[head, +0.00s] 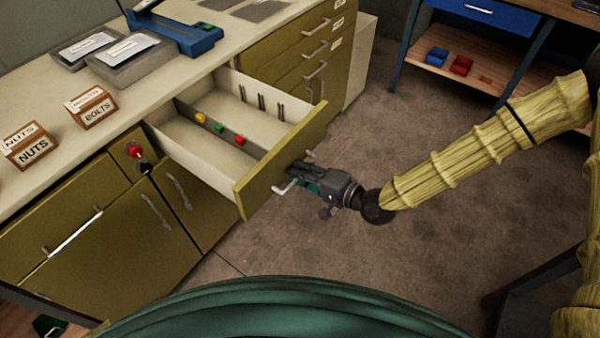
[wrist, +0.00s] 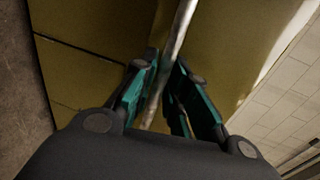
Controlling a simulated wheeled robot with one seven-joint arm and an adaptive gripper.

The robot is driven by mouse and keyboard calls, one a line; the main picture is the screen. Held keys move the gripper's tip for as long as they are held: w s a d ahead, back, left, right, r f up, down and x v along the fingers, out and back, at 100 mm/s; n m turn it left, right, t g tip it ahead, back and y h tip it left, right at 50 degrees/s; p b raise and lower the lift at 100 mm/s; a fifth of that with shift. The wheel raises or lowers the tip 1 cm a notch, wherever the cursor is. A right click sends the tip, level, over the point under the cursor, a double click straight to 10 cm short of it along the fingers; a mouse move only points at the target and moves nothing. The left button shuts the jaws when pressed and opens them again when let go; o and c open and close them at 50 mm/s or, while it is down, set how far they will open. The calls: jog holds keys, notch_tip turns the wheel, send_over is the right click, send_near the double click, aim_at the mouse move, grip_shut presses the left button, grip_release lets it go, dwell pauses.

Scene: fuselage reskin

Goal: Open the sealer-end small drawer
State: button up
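An olive drawer (head: 262,188) stands pulled well out from the bench, its pale inside visible. Its silver bar handle (head: 284,188) is on the front face, partly hidden by my gripper (head: 302,178). In the wrist view the handle bar (wrist: 180,25) runs between the dark and teal fingers of my gripper (wrist: 165,75), which look closed on it. Inside the drawer are small yellow, green and red blocks (head: 219,128) along a divider, and several dark upright pieces (head: 261,102). I see no label on this drawer naming it the sealer end.
Closed olive drawers (head: 315,50) stand behind the open one. A cabinet (head: 105,235) with a red knob (head: 134,149) is at left. NUTS (head: 30,147) and BOLTS (head: 92,107) boxes sit on the counter. A blue-framed bench (head: 470,75) is at upper right. The floor in front is clear.

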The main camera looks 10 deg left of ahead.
jog(key=shift+s, duration=0.1)
jog(key=v, duration=1.2)
dwell(0.6)
jog(key=s+d+f+g+h+p, duration=0.2)
jog(key=s+d+f+h, duration=0.15)
jog(key=s+f, duration=0.45)
jog(key=s+d+f+n+g+h, duration=0.1)
jog(key=s+d+f+h, duration=0.2)
jog(key=d, duration=0.4)
jog(key=s+d+f+n+g+h+p, duration=0.1)
jog(key=s+d+f+h, duration=0.3)
jog(key=s+d, duration=0.3)
jog(key=s+d+f+n+g+h+p, duration=0.1)
jog(key=s+d+f+n+g+h, duration=0.1)
jog(key=s+d+f+h, duration=0.2)
jog(key=d+f, duration=0.1)
jog(key=d, duration=0.2)
jog(key=shift+s, duration=0.4)
jog(key=shift+f, duration=0.15)
